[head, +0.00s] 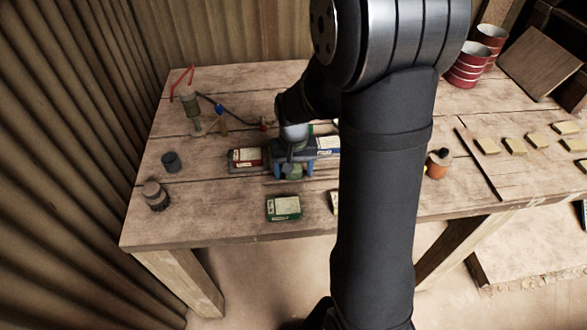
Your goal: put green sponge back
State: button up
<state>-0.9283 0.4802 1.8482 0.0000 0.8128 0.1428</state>
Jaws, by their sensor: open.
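My gripper (293,172) is over the middle of the wooden table, pointing down, with blue fingertips apart. A small greenish patch shows between or just behind the fingers; I cannot tell whether it is a separate thing or touches them. A green block with a pale label-like top (284,207) lies flat near the table's front edge, in front of the gripper and apart from it. It is the clearest green thing in view, but I cannot tell for sure that it is the sponge. My arm hides part of the table to the right.
A red block (246,157) and a blue block (328,145) lie either side of the gripper. A dark jar (156,196) and small cup (171,162) stand left. An orange pot (437,164) and several yellow pieces (487,146) are right. The front left table (220,220) is clear.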

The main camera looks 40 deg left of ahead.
jog(key=shift+r, duration=0.1)
notch_tip(320, 180, up, 12)
dwell(0.4)
jog(key=shift+f, duration=4.2)
